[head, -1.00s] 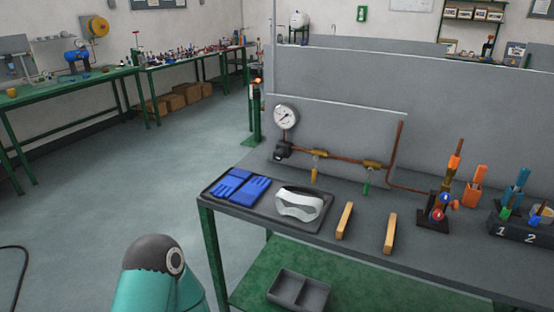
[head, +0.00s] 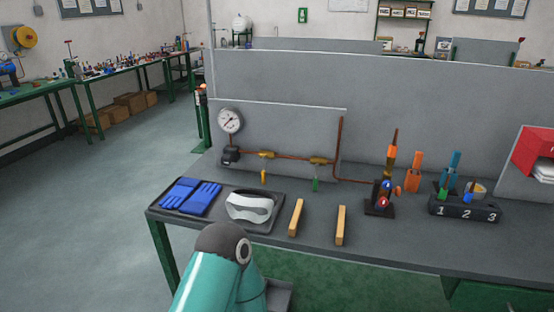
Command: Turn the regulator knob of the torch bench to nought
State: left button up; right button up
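The torch bench (head: 300,242) stands ahead, a dark grey top on green legs with a grey panel behind. A round white pressure gauge (head: 230,120) is at the panel's left end. Just below it is a small black regulator knob (head: 231,155), whose setting is too small to read. A copper pipe with two brass valves, one with a yellow lever (head: 263,177) and one with a green lever (head: 315,184), runs right from it to a torch stand with a red and a blue knob (head: 383,197). Neither gripper is in view; only a teal link of my arm shows at the bottom.
Blue gloves and white goggles lie in a black tray (head: 216,224) at the bench's front left, with two wooden blocks (head: 341,225) beside it. A numbered rack (head: 464,210) and a red box (head: 535,149) are at right. Open floor lies left.

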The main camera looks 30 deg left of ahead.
aim_at(226, 160)
jog(key=z, duration=0.8)
jog(key=k, duration=1.3)
jog(key=u, duration=3.45)
jog(key=k, duration=0.1)
jog(key=z, duration=1.45)
jog(key=i, duration=0.8)
jog(key=u, duration=0.05)
